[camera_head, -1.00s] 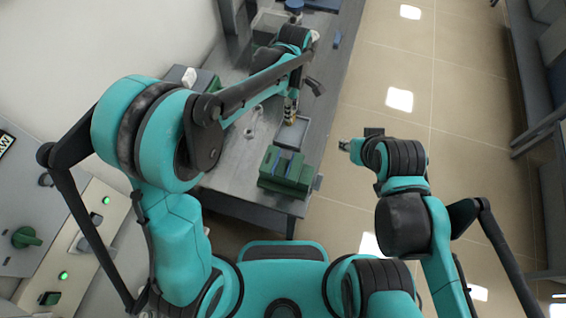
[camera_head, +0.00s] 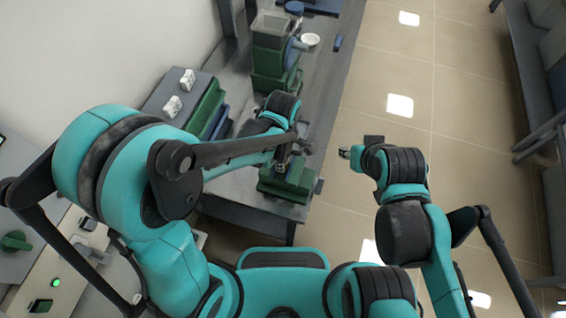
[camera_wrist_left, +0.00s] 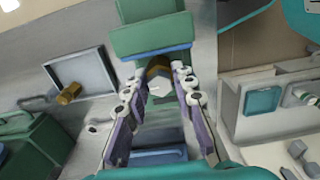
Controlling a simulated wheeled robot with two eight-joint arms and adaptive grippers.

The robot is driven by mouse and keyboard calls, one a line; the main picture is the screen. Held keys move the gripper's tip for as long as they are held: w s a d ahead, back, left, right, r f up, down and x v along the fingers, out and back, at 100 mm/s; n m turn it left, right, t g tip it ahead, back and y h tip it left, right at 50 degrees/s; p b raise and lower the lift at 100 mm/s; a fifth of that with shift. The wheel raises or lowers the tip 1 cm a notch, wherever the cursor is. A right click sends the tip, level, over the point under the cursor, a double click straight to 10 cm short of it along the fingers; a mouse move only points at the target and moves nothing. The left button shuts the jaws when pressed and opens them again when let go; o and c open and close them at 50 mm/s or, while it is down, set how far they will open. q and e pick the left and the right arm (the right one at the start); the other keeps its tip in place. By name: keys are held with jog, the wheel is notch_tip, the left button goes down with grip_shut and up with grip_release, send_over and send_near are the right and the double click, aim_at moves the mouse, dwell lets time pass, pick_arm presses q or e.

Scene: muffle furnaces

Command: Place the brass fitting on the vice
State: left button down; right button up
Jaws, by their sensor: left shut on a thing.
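The brass fitting (camera_wrist_left: 158,66) is between the fingertips of my left gripper (camera_wrist_left: 159,84) in the left wrist view, its pale hexagonal end facing the camera. The green vice (camera_head: 287,178) stands on the near end of the bench in the head view. My left gripper (camera_head: 284,155) is over its far side there. In the wrist view the vice's green block with a blue edge (camera_wrist_left: 150,36) is right beyond the fitting; I cannot tell whether they touch. My right gripper (camera_head: 344,152) is right of the bench over the floor, its fingers too small to judge.
The tiled floor on the right is open.

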pick_arm(q)
notch_tip(320, 180, down, 2)
jog(key=shift+w, duration=0.1)
jog(key=shift+r, duration=0.1)
jog(key=c, duration=1.3)
grip_release()
jog(key=shift+o, duration=0.2)
